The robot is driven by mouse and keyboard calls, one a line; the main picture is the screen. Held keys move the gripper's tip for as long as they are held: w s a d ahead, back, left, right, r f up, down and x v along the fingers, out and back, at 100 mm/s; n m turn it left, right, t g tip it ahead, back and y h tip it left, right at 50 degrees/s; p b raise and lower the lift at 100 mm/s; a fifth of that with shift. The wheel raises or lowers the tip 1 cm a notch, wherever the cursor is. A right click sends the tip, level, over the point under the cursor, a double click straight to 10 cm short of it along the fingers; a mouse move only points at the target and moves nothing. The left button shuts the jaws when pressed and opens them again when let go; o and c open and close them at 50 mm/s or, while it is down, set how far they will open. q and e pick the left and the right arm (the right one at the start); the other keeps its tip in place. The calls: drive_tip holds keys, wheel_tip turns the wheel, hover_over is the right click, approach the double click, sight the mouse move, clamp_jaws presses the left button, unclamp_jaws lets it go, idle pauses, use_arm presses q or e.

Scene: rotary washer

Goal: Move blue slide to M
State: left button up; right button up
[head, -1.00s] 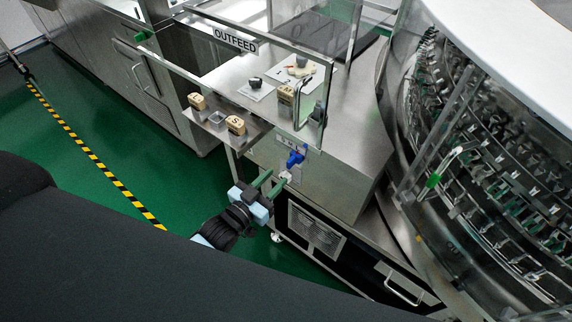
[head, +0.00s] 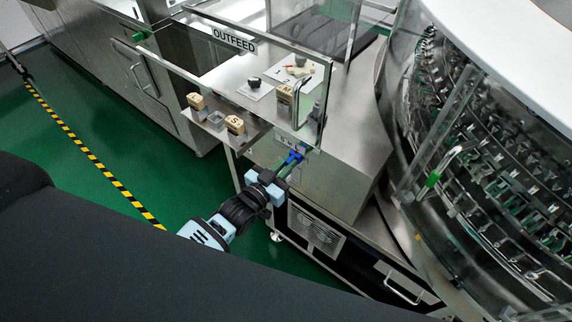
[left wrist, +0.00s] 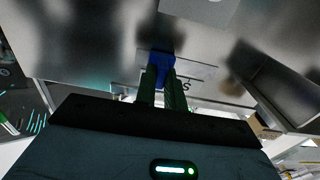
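The blue slide (head: 294,157) is on the front of the steel cabinet below the outfeed, at a small label plate (head: 289,143) with letters. The letters are too small to read fully in the head view; an S shows in the left wrist view, right of the slide. My left gripper (head: 289,166) reaches up to the slide from below left. In the left wrist view, the green fingers (left wrist: 162,88) stand close together on either side of the blue slide (left wrist: 161,62) and appear shut on it. The fingers hide part of the slide and the plate. My right gripper is not in view.
A clear guard marked OUTFEED (head: 234,40) stands above the cabinet. A small shelf (head: 217,131) with lettered wooden blocks juts out left of it. The rotary washer (head: 480,170) fills the right side. The green floor (head: 100,170) at left is open.

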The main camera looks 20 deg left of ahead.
use_arm(q)
clamp_jaws()
drive_tip(key=shift+w+a, duration=0.2)
drive_tip(key=shift+a, duration=0.45)
drive_tip(key=shift+w+a, duration=0.2)
drive_tip(key=shift+a, duration=0.4)
drive_tip(key=o, duration=0.6)
unclamp_jaws()
drive_tip(key=shift+d, duration=0.1)
drive_tip(key=shift+s, duration=0.1)
drive_tip(key=v, duration=0.7)
drive_tip(key=shift+s, duration=0.3)
